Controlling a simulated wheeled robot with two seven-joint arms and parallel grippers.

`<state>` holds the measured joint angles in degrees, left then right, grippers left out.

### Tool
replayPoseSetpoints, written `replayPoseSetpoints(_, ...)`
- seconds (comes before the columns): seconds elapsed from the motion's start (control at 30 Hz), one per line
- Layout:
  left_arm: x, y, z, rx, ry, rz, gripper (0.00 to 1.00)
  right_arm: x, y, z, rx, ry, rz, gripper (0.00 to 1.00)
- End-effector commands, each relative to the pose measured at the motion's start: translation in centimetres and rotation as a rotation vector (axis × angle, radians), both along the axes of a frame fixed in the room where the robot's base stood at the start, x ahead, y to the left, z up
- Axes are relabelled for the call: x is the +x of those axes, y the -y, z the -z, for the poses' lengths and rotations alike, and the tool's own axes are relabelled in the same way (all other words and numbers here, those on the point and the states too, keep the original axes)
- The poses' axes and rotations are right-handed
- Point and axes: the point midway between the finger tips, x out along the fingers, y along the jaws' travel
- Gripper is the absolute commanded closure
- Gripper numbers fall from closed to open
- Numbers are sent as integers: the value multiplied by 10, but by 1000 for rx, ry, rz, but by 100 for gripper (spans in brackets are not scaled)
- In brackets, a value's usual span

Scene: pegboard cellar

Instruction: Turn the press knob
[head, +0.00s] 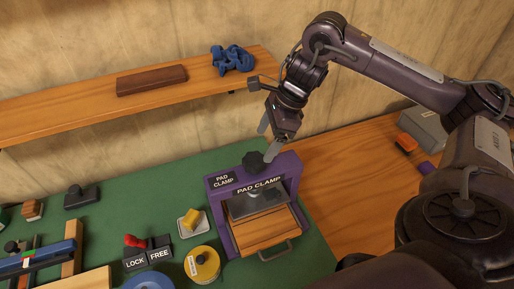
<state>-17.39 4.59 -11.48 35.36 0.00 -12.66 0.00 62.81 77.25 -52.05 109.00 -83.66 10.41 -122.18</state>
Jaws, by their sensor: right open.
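The press is a purple frame labelled PAD CLAMP (292,175) standing on the green mat. A wooden drawer-like block (262,229) with a metal handle shows below in the frame's opening, under a dark plate. My right gripper (268,139) is open and empty, pointing down just above and to the right of the knob. One fingertip appears close to the knob; I cannot tell whether it touches. My left gripper is not in view.
A wooden shelf (60,118) on the back wall holds a brown block (152,80) and a blue lump (232,58). Left of the press are a yellow roll (202,264), a sponge on a dish (191,220) and a LOCK/FREE switch (147,253). Bare wood table lies right.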

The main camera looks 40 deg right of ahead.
Motion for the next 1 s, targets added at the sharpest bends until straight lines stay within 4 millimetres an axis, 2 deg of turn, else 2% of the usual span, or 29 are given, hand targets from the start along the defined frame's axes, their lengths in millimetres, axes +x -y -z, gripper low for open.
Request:
replayPoseSetpoints(0.03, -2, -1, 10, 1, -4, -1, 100, 0, -4, 14, 2, -5, -2, 22)
replayPoseSetpoints(0.23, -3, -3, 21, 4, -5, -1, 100, 6, -15, 43, 3, -6, 0, 22)
replayPoseSetpoints(0.3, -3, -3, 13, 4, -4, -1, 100, 8, -18, 46, 3, -6, 0, 22)
replayPoseSetpoints(0.5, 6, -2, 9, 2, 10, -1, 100, 10, -23, 60, 1, -3, 0, 22)
replayPoseSetpoints(0.77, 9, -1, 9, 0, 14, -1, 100, 11, -23, 62, 2, -1, -1, 22)
replayPoseSetpoints(1.0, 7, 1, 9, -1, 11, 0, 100, 11, -23, 62, 2, -2, 0, 54)
